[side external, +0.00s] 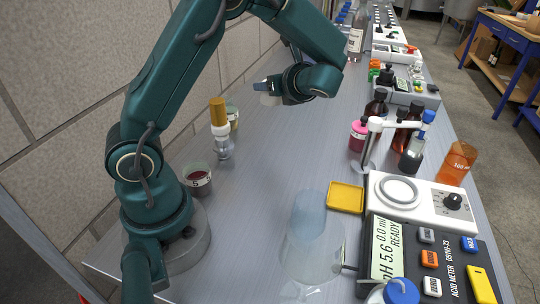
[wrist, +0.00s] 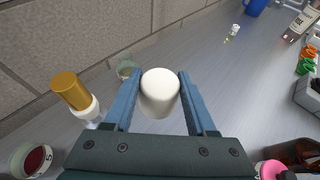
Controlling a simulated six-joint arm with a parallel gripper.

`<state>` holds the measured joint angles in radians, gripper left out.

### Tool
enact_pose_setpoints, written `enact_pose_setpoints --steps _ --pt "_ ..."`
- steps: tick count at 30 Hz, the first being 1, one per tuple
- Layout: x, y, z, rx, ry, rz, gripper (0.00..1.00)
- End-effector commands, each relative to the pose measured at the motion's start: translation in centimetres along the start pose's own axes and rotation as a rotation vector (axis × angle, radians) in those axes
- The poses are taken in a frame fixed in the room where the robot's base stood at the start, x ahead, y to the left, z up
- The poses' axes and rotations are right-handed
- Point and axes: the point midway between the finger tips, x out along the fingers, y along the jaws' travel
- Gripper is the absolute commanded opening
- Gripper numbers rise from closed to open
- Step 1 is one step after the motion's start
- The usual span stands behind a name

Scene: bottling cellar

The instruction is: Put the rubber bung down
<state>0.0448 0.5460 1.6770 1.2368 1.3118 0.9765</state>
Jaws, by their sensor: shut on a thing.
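The rubber bung (wrist: 160,94) is a plain off-white, rounded piece. It sits between the two blue fingers of my gripper (wrist: 160,77) in the wrist view. My gripper (side external: 264,88) is shut on it and is held in the air over the far left part of the bench, near the wall. In the side external view the fingers point left, and only a pale bit shows by them, too small to make out. The bench top (side external: 275,150) below is bare. How high the bung is above it is hard to tell.
A gold-capped bottle (side external: 221,135) and a small beaker (side external: 233,115) stand by the wall, with a dark-red-filled beaker (side external: 198,182) nearer. A clear glass vessel (side external: 310,245), yellow tray (side external: 345,197) and stirrer (side external: 425,198) stand in front. Bottles line the right; the middle is free.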

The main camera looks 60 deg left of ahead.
Motion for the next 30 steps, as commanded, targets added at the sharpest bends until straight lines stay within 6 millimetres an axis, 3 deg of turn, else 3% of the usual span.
enact_pose_setpoints --steps 6,14,24,30 --pt "2.2 -1.6 0.3 -0.066 0.016 0.121 0.00" --pt "4.7 -1.9 -0.4 -0.113 0.032 0.202 0.00" --pt "7.1 -1.6 -5.2 -0.105 0.032 0.217 0.00" --pt "7.9 -1.6 -7.0 -0.104 0.032 0.215 0.00"
